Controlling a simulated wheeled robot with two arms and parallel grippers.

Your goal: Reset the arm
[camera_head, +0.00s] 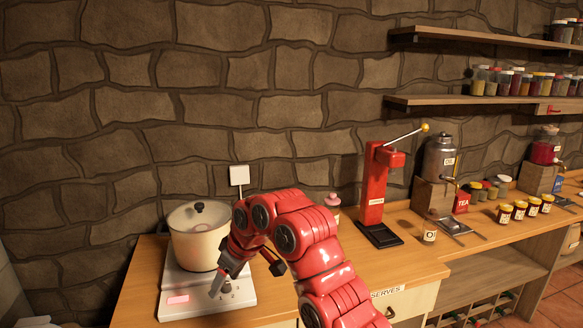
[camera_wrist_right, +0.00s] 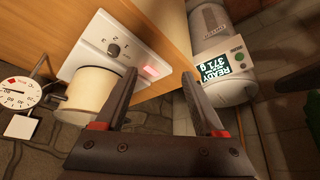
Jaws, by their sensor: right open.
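My right arm, red and jointed, comes in from the lower right in the head view and bends down over the front of the hob. My right gripper (camera_head: 220,282) is above the hob's front panel and partly hidden by the arm. In the right wrist view the gripper (camera_wrist_right: 161,76) has its two dark fingers spread apart with nothing between them. My left gripper is not in view.
A lidded cream pot (camera_head: 198,240) stands on the white hob (camera_head: 180,306), left of my gripper. A red press (camera_head: 375,188) and several jars (camera_head: 519,210) stand on the counter to the right. A white device (camera_wrist_right: 222,68) with a lit display shows in the wrist view.

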